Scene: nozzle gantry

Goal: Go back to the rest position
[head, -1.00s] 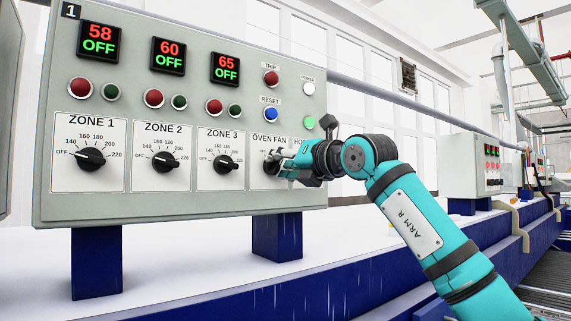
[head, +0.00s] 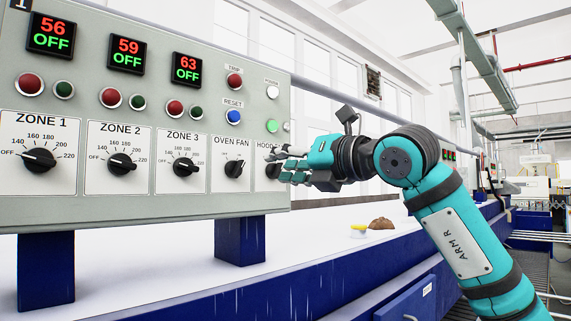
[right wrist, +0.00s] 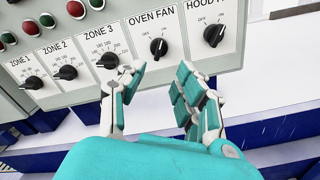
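My right gripper (head: 282,166) is in front of the right end of the grey control panel (head: 130,205), overlapping the hood knob (head: 272,171) in the head view. In the right wrist view the gripper (right wrist: 158,80) has its teal-and-white fingers spread with nothing between them. The oven fan knob (head: 233,169) is uncovered, and in the right wrist view the knob (right wrist: 158,47) stands clear of the fingertips. Its pointer looks tilted up and to the right. My left gripper is not in view.
Zone displays (head: 52,35) read 56, 59 and 63, all OFF. Blue posts (head: 240,240) carry the panel above a white surface (head: 150,265). A brown lump (head: 381,223) and a small yellow item (head: 359,229) lie behind my right arm.

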